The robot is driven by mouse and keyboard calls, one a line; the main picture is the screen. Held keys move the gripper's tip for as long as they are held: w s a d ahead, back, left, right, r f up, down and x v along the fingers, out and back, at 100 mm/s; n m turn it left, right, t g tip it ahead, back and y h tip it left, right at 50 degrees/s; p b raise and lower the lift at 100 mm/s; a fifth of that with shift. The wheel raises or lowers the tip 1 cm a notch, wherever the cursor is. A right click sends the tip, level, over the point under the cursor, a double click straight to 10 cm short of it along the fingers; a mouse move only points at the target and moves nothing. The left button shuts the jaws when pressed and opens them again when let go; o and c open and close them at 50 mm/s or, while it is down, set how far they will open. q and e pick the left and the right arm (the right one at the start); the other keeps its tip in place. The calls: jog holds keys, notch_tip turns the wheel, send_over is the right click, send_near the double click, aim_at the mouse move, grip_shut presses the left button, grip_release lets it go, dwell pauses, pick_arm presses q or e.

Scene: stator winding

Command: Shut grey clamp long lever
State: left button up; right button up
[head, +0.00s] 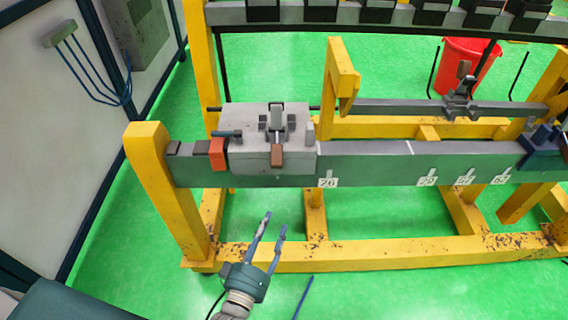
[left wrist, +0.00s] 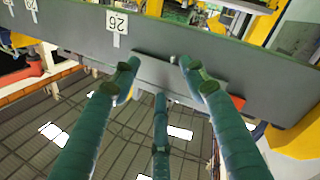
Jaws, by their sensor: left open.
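The grey clamp (head: 250,135) is a blocky grey unit on the left part of the long grey beam (head: 380,165). A light grey lever (head: 277,117) stands up at its middle, and a brown grip (head: 277,157) shows at its front. I cannot tell which part is the long lever. My left gripper (head: 264,222) is open and empty, below and in front of the beam, apart from the clamp. In the left wrist view its spread fingers (left wrist: 157,66) point at the beam side (left wrist: 80,35). The clamp's levers are not clear there. My right gripper is not in view.
An orange-red piece (head: 217,154) sits left of the clamp. A yellow upright (head: 340,85) rises behind the beam, right of the clamp. A yellow post (head: 160,180) holds the beam's left end. A blue fitting (head: 541,146) sits at the right. Space below the beam front is open.

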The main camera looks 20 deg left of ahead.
aim_at(276, 167)
pick_arm(q)
notch_tip(276, 167, up, 10)
jog(key=a+n+t+y, duration=0.1)
jog(key=n+t+y, duration=0.1)
jog(key=n+t, duration=0.1)
jog(key=shift+f+p+x, duration=0.2)
jog(key=shift+p+x, duration=0.35)
jog(key=shift+x, duration=2.3)
jog(key=shift+f+p+x, duration=0.2)
jog(key=shift+p+x, duration=0.35)
jog(key=shift+x, duration=2.25)
jog(key=shift+w+d, duration=0.1)
jog(key=shift+g, duration=0.3)
grip_shut()
